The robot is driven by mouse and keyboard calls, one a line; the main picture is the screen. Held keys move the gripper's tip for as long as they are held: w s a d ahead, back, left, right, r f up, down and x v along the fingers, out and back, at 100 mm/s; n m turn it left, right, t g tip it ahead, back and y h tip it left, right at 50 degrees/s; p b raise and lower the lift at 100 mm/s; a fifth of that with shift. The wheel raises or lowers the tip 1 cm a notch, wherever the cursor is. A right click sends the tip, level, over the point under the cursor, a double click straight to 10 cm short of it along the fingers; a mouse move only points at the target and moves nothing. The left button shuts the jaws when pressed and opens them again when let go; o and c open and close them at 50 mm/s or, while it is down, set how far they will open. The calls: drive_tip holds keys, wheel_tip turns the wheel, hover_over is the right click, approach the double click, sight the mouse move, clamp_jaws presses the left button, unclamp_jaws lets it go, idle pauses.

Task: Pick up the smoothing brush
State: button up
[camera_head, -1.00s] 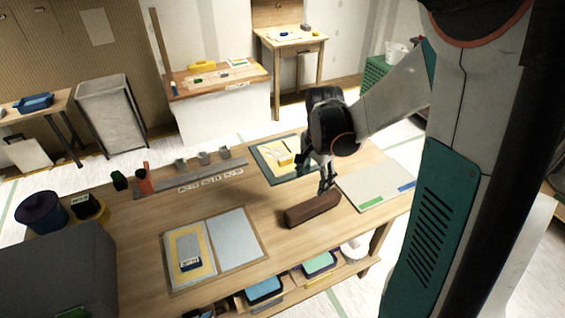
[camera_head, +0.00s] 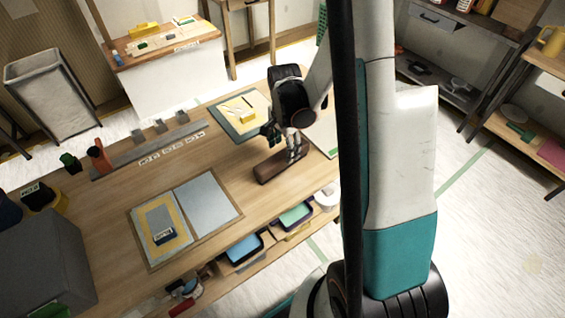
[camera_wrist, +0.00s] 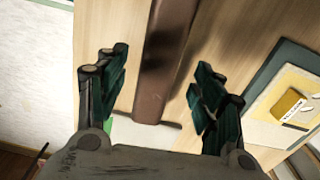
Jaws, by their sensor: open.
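A long brown bar (camera_head: 282,166), which looks like the smoothing brush, lies on the wooden workbench (camera_head: 205,160) near its front edge; I see no bristles. My gripper (camera_head: 295,150) is over the right end of the bar in the head view, pointing down. In the wrist view the brown bar (camera_wrist: 166,65) runs between the two spread dark green fingers, with a gap on both sides. My gripper (camera_wrist: 160,68) is open and holds nothing. I cannot tell exactly how high the fingertips are above the bench.
A dark mat with a yellow item (camera_head: 236,108) lies behind the bar. An open sample book (camera_head: 208,200) lies to the left. A grey rail with blocks (camera_head: 130,158) is at the back left. Coloured trays (camera_head: 243,248) sit on the shelf below the bench.

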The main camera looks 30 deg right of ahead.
sight(282, 154)
drive_tip(key=f, duration=0.1)
drive_tip(key=f+b, duration=0.1)
drive_tip(key=f, duration=0.1)
drive_tip(key=f+b, duration=0.1)
drive_tip(key=f, duration=0.1)
drive_tip(key=shift+a, duration=0.3)
drive_tip(key=c, duration=1.5)
drive_tip(key=shift+o, duration=0.2)
drive_tip(key=shift+r, duration=0.1)
wheel_tip(282, 154, up, 20)
drive_tip(key=p, duration=0.6)
drive_tip(key=shift+p, duration=0.4)
